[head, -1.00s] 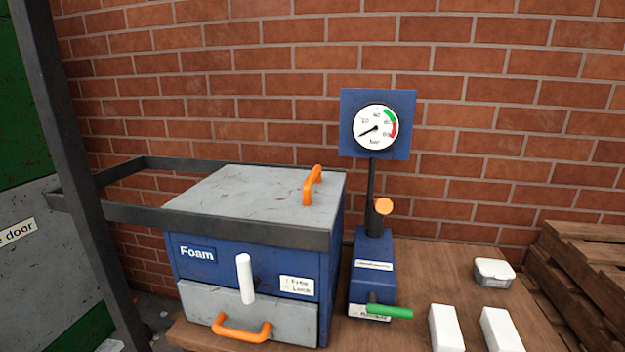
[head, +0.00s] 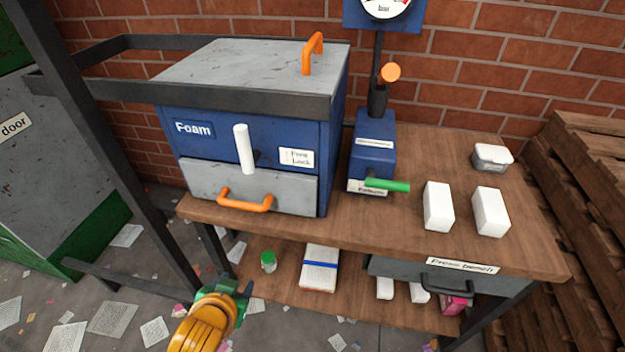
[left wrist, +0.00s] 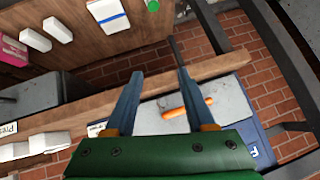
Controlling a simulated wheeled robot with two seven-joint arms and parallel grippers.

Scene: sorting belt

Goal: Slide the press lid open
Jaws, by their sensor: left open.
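The press is a blue box (head: 255,124) marked "Foam" on the wooden bench. Its flat grey lid (head: 235,68) covers the top, with an orange handle (head: 313,52) upright near the lid's right edge. My left gripper (head: 240,290) is low in front of the bench, below and well away from the lid. Its fingers are hard to make out in the head view. In the left wrist view the gripper (left wrist: 159,75) is open and empty, with the press's grey front drawer (left wrist: 233,95) and orange drawer handle (left wrist: 187,107) beyond it. My right gripper is out of view.
A dark rail (head: 245,103) runs around the lid. A white lever (head: 243,150) stands at the press front. A blue gauge stand (head: 373,150) with a green lever is to the right. White blocks (head: 438,206) lie on the bench (head: 330,231). Pallets (head: 585,200) stand at right.

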